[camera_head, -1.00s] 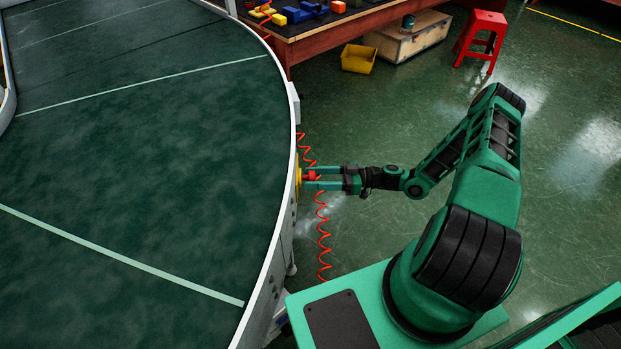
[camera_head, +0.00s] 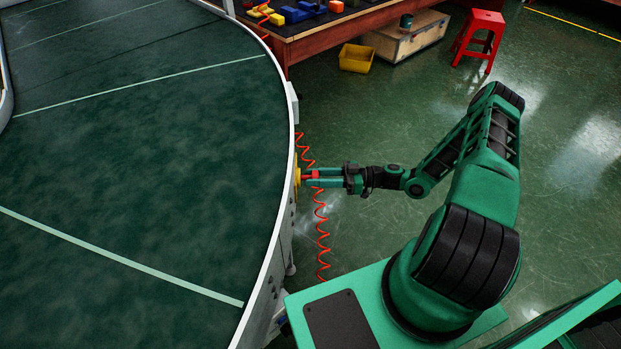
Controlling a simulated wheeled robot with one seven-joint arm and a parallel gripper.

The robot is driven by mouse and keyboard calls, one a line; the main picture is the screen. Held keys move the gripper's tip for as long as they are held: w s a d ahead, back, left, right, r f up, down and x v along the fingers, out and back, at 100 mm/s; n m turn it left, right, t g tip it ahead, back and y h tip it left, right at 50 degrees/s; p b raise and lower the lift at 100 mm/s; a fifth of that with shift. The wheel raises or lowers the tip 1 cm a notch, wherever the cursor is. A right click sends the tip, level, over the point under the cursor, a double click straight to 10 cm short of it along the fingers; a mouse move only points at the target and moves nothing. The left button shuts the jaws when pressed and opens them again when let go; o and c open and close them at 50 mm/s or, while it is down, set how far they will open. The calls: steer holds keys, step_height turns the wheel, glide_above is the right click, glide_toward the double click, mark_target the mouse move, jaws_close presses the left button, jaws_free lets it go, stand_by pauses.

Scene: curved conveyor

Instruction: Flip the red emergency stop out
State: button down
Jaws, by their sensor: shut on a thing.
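The red emergency stop (camera_head: 311,174) sticks out from a yellow base (camera_head: 298,177) on the outer side wall of the curved conveyor. My gripper (camera_head: 312,177) reaches it from the right, with one green finger on its far side and one on its near side. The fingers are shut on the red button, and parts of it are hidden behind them.
The conveyor's white rim (camera_head: 292,125) curves along the left. A red coiled cable (camera_head: 322,225) hangs close to my fingers. A workbench (camera_head: 330,22), a yellow bin (camera_head: 356,58), a wooden crate (camera_head: 405,42) and a red stool (camera_head: 480,35) stand farther back. The floor between is clear.

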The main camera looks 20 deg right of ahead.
steer(key=c, duration=1.2)
jaws_free()
steer(key=shift+d, duration=0.15)
steer(key=shift+o, duration=0.2)
steer(key=v, duration=1.1)
steer(key=shift+r, duration=0.1)
steer(key=s+d+r+m+g+h, duration=0.35)
steer(key=s+r+h, duration=0.3)
steer(key=r, duration=0.45)
steer(key=s+d+r+m+g+h, duration=0.2)
steer(key=s+r+m+g+h, duration=0.4)
steer(key=r, duration=0.6)
steer(key=s+r+m+t+h, duration=0.3)
steer(key=s+r+m, duration=0.5)
steer(key=s+r, duration=0.3)
steer(key=s+h, duration=0.1)
steer(key=s, duration=0.2)
steer(key=shift+s+a+r, duration=0.25)
steer(key=shift+a+r, duration=0.05)
steer(key=shift+r, duration=0.1)
